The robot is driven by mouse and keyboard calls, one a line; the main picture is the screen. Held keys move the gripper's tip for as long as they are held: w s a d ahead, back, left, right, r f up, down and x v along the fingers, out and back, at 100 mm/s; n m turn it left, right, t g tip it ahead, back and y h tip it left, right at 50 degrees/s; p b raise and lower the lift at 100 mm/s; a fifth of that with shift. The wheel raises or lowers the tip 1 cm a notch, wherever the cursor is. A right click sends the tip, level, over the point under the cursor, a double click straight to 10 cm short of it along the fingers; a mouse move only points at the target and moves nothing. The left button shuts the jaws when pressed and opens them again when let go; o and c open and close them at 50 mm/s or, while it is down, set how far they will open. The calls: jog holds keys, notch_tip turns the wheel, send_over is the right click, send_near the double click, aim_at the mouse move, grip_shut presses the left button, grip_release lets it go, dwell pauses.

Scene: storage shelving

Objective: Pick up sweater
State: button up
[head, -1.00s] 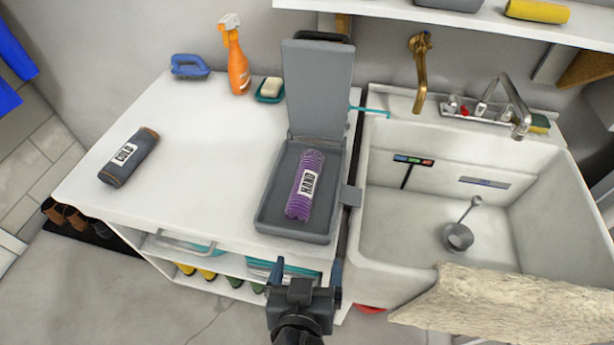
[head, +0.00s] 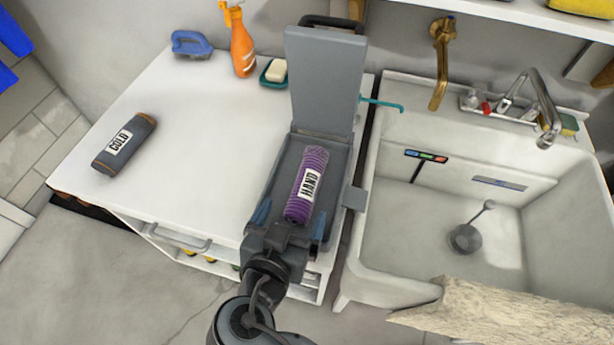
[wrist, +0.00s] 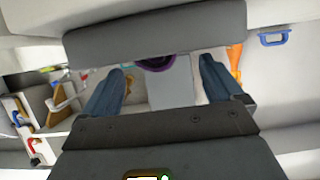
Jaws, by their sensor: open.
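The sweater (head: 307,185) looks like a purple ribbed roll with a white label reading "HAND". It lies in the open grey case (head: 340,168) on the white counter, its lid standing up at the back. My gripper (head: 290,222) is open at the front end of the case, its blue fingers spread either side of the sweater's near end. I cannot tell whether they touch the case. In the wrist view, the purple end of the sweater (wrist: 156,63) shows between the two fingers, partly hidden by a grey edge.
A dark roll labelled "COLD" (head: 125,143) lies at the counter's left. An orange spray bottle (head: 241,45), a soap dish (head: 274,73) and a blue brush (head: 190,43) stand at the back. A white sink (head: 400,255) is at right. The counter's middle is clear.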

aim_at(300, 199)
jog(key=p+x, duration=0.1)
jog(key=x, duration=0.4)
jog(key=shift+w+d+f, duration=0.1)
jog(key=shift+w+f, duration=0.15)
jog(key=shift+f, duration=0.05)
jog(key=c, duration=1.4)
jog(key=shift+r, duration=0.15)
